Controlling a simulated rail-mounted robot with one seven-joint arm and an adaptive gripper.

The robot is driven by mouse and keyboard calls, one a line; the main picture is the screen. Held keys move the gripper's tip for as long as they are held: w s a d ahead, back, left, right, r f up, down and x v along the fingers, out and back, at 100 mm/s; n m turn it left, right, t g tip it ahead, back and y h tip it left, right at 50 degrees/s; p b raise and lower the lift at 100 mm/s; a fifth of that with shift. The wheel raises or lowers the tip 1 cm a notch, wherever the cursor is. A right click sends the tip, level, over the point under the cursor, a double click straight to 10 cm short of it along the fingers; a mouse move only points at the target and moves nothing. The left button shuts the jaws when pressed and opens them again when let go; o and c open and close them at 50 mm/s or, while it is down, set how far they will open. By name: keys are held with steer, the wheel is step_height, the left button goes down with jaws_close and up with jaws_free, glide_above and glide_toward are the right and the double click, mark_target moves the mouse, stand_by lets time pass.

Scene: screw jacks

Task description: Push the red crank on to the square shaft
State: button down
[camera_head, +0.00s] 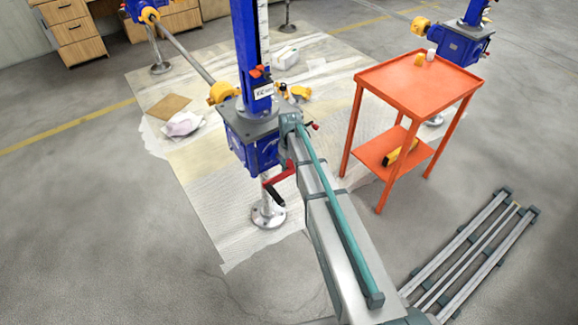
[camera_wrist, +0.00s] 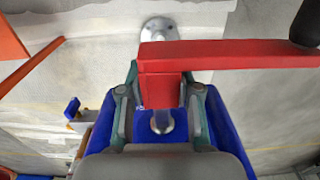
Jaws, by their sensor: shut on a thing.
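The red crank (camera_head: 276,177) shows beside the near blue screw jack (camera_head: 252,140), with its dark handle hanging at the lower left. In the wrist view, the red crank arm (camera_wrist: 235,56) runs across the top to the dark handle at the upper right. My gripper (camera_wrist: 160,92) is shut on the red hub below that arm, one finger on each side. The blue jack body lies behind the fingers. A rounded silver piece shows below the hub; I cannot tell if it is the square shaft. In the head view, my arm hides the fingertips and any contact with the shaft.
An orange cart (camera_head: 415,82) stands to the right with small yellow and white items on top. Metal rails (camera_head: 470,250) lie on the floor at the lower right. A sheet covers the floor under the jack, with a cardboard piece (camera_head: 168,106) at left.

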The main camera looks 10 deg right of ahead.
steer(key=shift+w+a+p, duration=0.1)
steer(key=shift+w+a, duration=0.15)
steer(key=shift+w, duration=0.35)
steer(key=shift+w+a+p, duration=0.1)
steer(key=shift+w+a, duration=0.2)
steer(key=shift+w, duration=0.35)
steer(key=shift+w+a+p, duration=0.1)
steer(key=shift+w+a, duration=0.15)
steer(key=shift+w, duration=0.35)
stand_by(0.6)
steer(key=c, duration=0.7)
jaws_free()
steer(key=shift+w+r, duration=0.1)
step_height(320, 180, up, 12)
steer(key=shift+d, duration=0.15)
steer(key=shift+c, duration=0.2)
